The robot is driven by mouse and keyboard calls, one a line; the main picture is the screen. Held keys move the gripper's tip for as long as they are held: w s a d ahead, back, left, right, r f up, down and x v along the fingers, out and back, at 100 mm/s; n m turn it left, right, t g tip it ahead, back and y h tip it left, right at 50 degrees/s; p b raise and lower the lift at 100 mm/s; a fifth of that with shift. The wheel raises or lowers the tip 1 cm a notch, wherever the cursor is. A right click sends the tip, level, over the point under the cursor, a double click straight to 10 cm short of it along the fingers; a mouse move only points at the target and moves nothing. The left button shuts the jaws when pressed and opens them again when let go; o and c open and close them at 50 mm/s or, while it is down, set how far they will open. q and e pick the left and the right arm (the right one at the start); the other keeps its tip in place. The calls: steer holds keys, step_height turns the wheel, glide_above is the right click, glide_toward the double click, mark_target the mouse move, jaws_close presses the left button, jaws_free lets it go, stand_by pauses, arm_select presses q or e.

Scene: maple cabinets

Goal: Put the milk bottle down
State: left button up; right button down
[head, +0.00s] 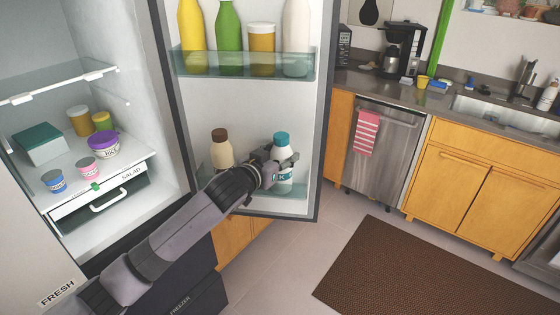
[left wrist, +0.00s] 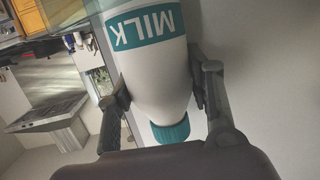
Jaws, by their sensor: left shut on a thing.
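The milk bottle (head: 282,150) is white with a teal cap and a teal label. It stands upright at the lower shelf of the open fridge door, at the right end of that shelf. My left gripper (head: 282,162) is around its upper part and shut on it. In the left wrist view the milk bottle (left wrist: 156,70) sits between the two fingers (left wrist: 160,92), with the word MILK readable upside down. Whether its base touches the shelf is not clear. My right gripper is not in view.
A cream bottle with a brown cap (head: 221,152) stands left on the same door shelf (head: 290,205). The upper door shelf (head: 245,66) holds several bottles and a jar. The fridge interior (head: 150,105) is open at left. Floor (head: 285,250) is clear beside a brown mat (head: 420,270).

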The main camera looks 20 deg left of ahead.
arm_select(q)
steer(key=shift+w+a, duration=0.15)
steer(key=shift+w, duration=0.15)
steer(key=shift+s+f, duration=0.1)
steer(key=shift+s, duration=0.1)
steer(key=o, duration=1.4)
steer(key=shift+f, duration=0.1)
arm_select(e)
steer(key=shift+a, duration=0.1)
arm_select(q)
steer(key=b+v, duration=0.2)
steer(key=v, duration=1)
steer(key=shift+r, duration=0.2)
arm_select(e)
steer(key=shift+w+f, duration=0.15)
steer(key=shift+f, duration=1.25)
arm_select(q)
steer(key=shift+f, duration=0.1)
